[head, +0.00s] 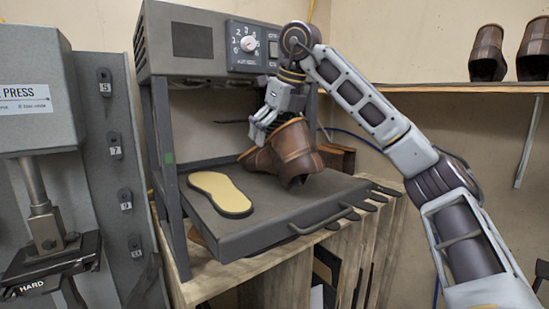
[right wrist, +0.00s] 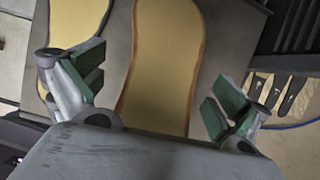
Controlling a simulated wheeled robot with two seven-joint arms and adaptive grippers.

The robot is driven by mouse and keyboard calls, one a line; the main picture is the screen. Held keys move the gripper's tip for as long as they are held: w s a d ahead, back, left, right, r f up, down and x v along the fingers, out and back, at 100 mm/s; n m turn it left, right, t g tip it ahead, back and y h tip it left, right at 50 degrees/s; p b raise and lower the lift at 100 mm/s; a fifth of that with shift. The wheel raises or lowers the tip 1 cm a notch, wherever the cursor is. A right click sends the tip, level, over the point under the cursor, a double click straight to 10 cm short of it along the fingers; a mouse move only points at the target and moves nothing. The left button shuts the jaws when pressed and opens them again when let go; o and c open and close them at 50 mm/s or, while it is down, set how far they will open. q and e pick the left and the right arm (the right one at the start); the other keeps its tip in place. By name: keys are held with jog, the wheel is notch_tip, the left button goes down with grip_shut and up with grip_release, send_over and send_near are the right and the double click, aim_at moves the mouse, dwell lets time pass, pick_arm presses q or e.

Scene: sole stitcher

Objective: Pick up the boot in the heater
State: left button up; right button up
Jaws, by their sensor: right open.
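The brown boot (head: 295,145) rests on the pulled-out tray (head: 270,218) of the heater (head: 180,70). My right gripper (head: 262,124) reaches in from the right and is at the boot's upper left side, partly in front of it. In the right wrist view the right gripper (right wrist: 162,88) is open, its green-padded fingers apart on both sides of a yellow sole face with a brown rim (right wrist: 160,60), which appears to be the boot's underside. Gaps show between it and both fingers. My left gripper is not in view.
A loose yellow sole (head: 220,190) lies on the tray left of the boot; part of it shows in the right wrist view (right wrist: 75,25). The heater's frame stands close around the gripper. A press (head: 40,90) stands left. More boots (head: 488,52) stand on a shelf (head: 450,87).

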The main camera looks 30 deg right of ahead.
dwell(0.3)
jog(key=c, duration=1.7)
